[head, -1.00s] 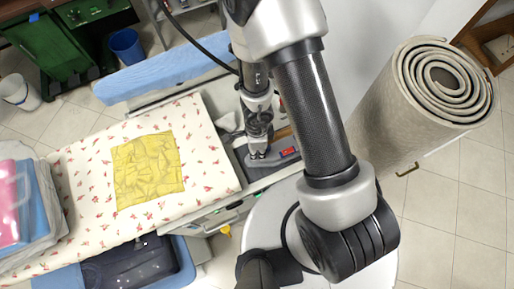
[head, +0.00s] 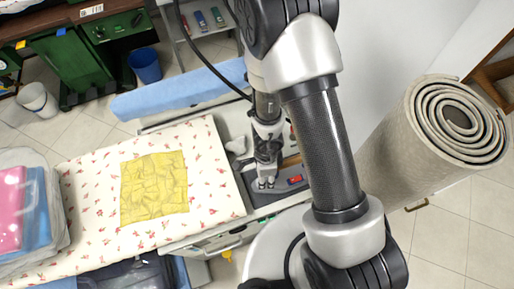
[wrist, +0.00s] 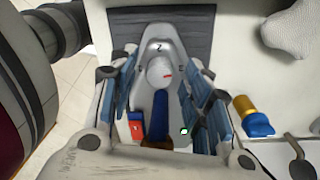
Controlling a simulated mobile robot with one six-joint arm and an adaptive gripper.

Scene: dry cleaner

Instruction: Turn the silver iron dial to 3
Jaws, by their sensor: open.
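The silver iron (wrist: 146,100) lies on a dark rest pad (wrist: 203,32), its round grey dial (wrist: 159,71) facing my wrist camera. A red mark on the dial points right and slightly down in the wrist view. A "2" is printed just beyond the dial; the other markings are too small to read. A dark blue handle-like part extends below the dial. My gripper (wrist: 160,82) is open, its fingers on either side of the dial with gaps showing. In the head view my gripper (head: 267,184) points down over the iron area and hides much of it.
A red switch (wrist: 136,125) and a brass fitting with a blue knob (wrist: 257,122) are close to the fingers. A pale lump (wrist: 290,28) lies at upper right. The floral ironing board (head: 90,180) with folded yellow cloth (head: 154,187) is left; a rolled carpet (head: 400,150) stands right.

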